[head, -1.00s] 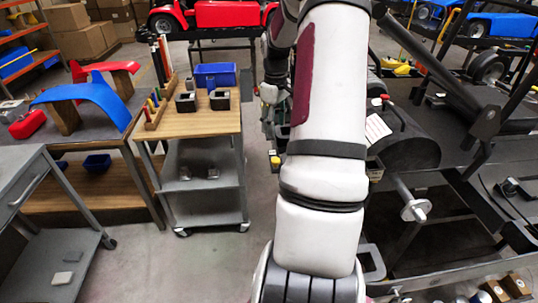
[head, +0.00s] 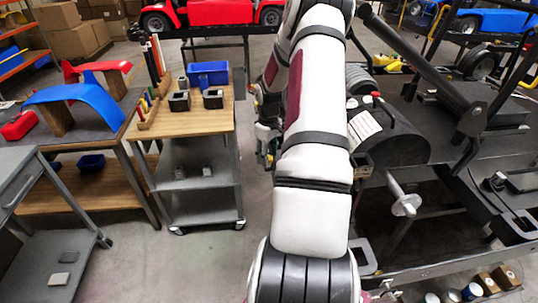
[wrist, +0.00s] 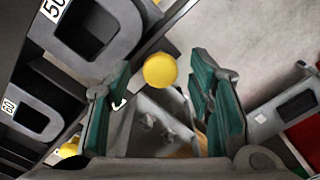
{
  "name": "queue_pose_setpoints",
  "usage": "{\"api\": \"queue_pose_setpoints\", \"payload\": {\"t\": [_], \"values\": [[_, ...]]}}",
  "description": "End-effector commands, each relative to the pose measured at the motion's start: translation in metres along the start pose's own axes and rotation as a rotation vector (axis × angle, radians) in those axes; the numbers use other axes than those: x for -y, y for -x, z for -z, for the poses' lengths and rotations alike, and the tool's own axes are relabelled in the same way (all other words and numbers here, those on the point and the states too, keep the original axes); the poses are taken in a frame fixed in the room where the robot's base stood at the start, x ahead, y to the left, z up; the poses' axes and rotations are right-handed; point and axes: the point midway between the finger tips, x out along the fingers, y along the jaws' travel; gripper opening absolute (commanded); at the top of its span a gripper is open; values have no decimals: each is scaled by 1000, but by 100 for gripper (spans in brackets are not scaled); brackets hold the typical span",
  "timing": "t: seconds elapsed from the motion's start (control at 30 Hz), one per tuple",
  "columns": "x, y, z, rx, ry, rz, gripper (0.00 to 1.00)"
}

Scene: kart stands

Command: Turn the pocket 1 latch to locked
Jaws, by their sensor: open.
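In the wrist view, my gripper (wrist: 160,74) is open, with a green-padded finger on each side. A round yellow knob (wrist: 160,70) shows in the gap between the fingers; I cannot tell whether they touch it. Grey pocket frames (wrist: 95,35) with dark openings lie to the left, with small white number labels. Another yellow knob (wrist: 68,150) shows at lower left, partly hidden by the left finger. Which knob belongs to pocket 1 is not readable. In the head view, my arm hides most of the gripper and the pockets.
A wood-topped cart (head: 205,119) stands left of my arm, with a blue bin (head: 208,74) and dark blocks on it. A kart stand with a dark drum (head: 392,138) is close on the right. Bare floor lies between the cart and my base.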

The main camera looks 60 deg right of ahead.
Motion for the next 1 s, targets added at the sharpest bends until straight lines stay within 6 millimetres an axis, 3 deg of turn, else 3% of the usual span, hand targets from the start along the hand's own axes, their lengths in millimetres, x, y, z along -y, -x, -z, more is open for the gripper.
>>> {"api": "queue_pose_setpoints", "payload": {"t": [0.3,0.5,0.53,1.0], "values": [[0,-2,0,0,0,0,48],[0,-2,0,0,0,0,2],[0,-2,0,0,0,0,0],[0,-2,0,2,-94,0,0]]}}
